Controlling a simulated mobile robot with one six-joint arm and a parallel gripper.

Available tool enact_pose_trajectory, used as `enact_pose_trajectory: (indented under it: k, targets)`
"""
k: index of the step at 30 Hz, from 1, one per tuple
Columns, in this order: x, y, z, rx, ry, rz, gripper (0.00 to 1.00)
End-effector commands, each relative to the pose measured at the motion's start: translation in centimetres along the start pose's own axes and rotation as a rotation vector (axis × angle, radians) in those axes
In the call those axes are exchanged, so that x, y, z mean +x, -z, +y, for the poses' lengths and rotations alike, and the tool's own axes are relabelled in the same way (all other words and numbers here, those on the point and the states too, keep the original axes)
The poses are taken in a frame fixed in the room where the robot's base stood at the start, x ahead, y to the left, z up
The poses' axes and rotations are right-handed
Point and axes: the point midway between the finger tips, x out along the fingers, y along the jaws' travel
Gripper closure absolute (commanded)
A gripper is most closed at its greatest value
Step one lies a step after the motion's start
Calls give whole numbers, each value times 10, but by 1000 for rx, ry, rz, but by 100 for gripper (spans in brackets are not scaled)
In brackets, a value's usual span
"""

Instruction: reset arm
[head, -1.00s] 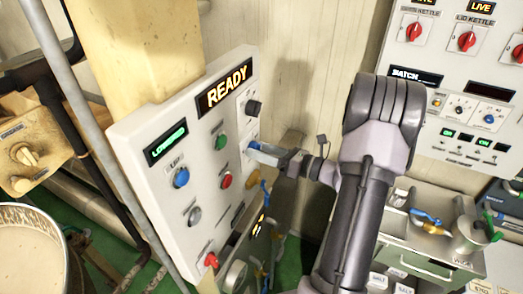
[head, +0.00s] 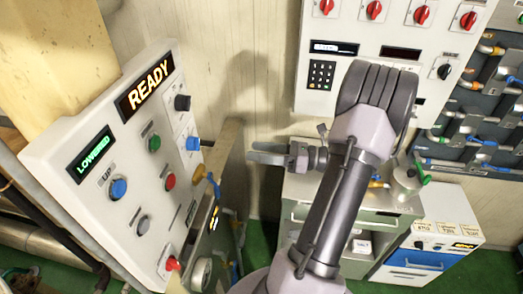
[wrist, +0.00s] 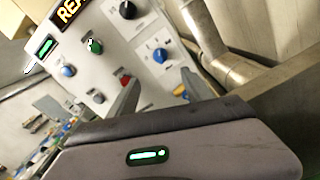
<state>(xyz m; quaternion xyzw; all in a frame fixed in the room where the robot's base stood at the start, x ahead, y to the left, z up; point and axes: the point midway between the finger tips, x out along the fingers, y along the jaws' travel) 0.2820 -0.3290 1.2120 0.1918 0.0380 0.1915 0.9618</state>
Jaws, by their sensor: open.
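My arm (head: 330,205) rises from the bottom of the head view and bends over at a ribbed grey joint. My gripper (head: 254,153) points left toward the sloped control panel (head: 60,160), with a visible gap between its fingertips and the panel's right edge. The fingers are apart and hold nothing. In the wrist view my gripper's two fingers (wrist: 160,90) stand apart in front of the panel, below its blue selector knob (wrist: 160,54). That blue knob (head: 193,143) also shows in the head view. The panel displays read READY (head: 148,81) and LOWERED (head: 90,153).
The panel also carries a black knob (head: 182,103), a green button (head: 154,143) and a red button (head: 170,181). A second wall panel (head: 320,75) and a grey cabinet (head: 310,215) stand behind my arm. A blue-fronted cabinet (head: 412,258) is at lower right.

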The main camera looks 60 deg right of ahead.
Motion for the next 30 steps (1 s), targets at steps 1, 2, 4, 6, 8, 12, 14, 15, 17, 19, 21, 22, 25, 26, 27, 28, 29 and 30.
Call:
enact_pose_trajectory:
  k: [1, 2, 4, 6, 8, 12, 14, 15, 17, 19, 21, 22, 25, 26, 27, 28, 29, 30]
  targets:
    - [-4, 0, 0, -1, 2, 0, 42]
    - [-5, 0, 0, -1, 1, 0, 42]
    - [-6, 0, 0, -1, 0, 1, 42]
    - [-6, 0, 0, -1, 0, 1, 42]
    - [-6, 0, 0, -1, 0, 1, 42]
    - [-6, 0, 0, -1, 0, 1, 42]
    - [-6, 0, 0, -1, 0, 1, 42]
    - [-4, 0, 1, -4, -3, 5, 42]
    - [8, 3, 8, -31, -34, 44, 42]
    - [40, 14, 32, -119, -127, 163, 42]
    - [84, 37, 78, -288, -287, 354, 42]
    - [100, 52, 102, -387, -372, 449, 42]
    - [130, 111, 186, -817, -681, 746, 42]
    - [132, 128, 206, -966, -768, 814, 42]
    - [130, 148, 228, -1172, -874, 884, 42]
    - [127, 160, 241, -1330, -943, 921, 42]
    - [124, 170, 252, -1486, -1003, 944, 42]
    - [121, 181, 263, -1688, -1068, 955, 42]
